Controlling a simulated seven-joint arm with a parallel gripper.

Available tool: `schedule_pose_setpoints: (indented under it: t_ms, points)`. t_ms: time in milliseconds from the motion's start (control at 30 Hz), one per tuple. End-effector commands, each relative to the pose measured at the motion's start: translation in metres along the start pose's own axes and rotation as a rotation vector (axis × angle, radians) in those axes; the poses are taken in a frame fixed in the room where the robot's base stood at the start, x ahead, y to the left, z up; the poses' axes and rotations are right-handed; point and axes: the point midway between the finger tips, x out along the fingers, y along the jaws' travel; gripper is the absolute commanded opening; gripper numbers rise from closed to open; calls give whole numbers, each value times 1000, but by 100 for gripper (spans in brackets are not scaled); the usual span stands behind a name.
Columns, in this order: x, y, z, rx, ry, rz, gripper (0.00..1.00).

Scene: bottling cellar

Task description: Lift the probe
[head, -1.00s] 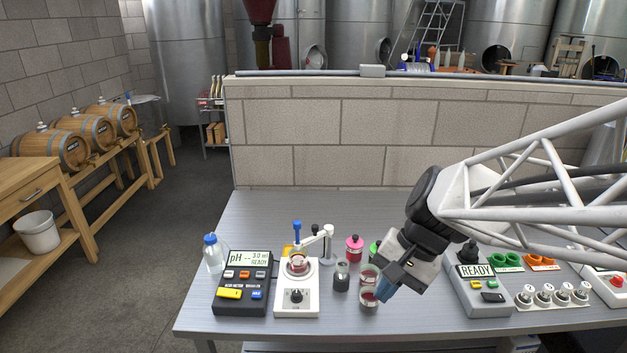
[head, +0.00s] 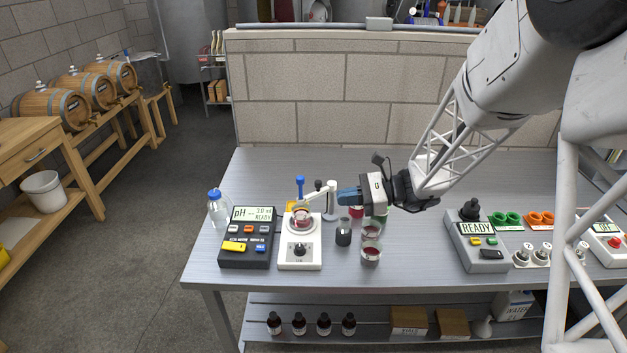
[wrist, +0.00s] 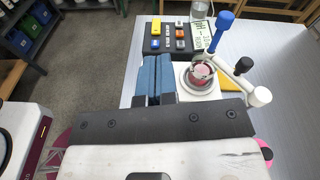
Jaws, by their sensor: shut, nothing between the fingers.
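The probe, a rod with a blue cap (head: 300,183), stands upright in a white holder arm (head: 318,194) above a small glass beaker of red liquid (head: 301,214). The beaker sits on a white stirrer (head: 300,252). In the wrist view the blue-capped probe (wrist: 222,31) is to the right of my fingers. My gripper (head: 339,197) has blue fingers, shut and empty, pointing left near the holder arm's post. In the wrist view the fingers (wrist: 157,60) lie together, apart from the probe. The probe's lower end is hard to make out.
A pH meter (head: 248,250) and a blue-capped bottle (head: 217,210) stand left of the stirrer. A dark-bottomed jar (head: 343,234) and glasses of red liquid (head: 371,254) stand right of it. A grey READY device (head: 477,245) is farther right. The table's back is clear.

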Motion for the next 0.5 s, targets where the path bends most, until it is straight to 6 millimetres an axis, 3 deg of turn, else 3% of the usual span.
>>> schedule_pose_setpoints:
  t_ms: [233,500]
  points:
    - [-6,-43,-43,137,-159,-141,0]
    - [-10,-60,-61,187,-226,-204,0]
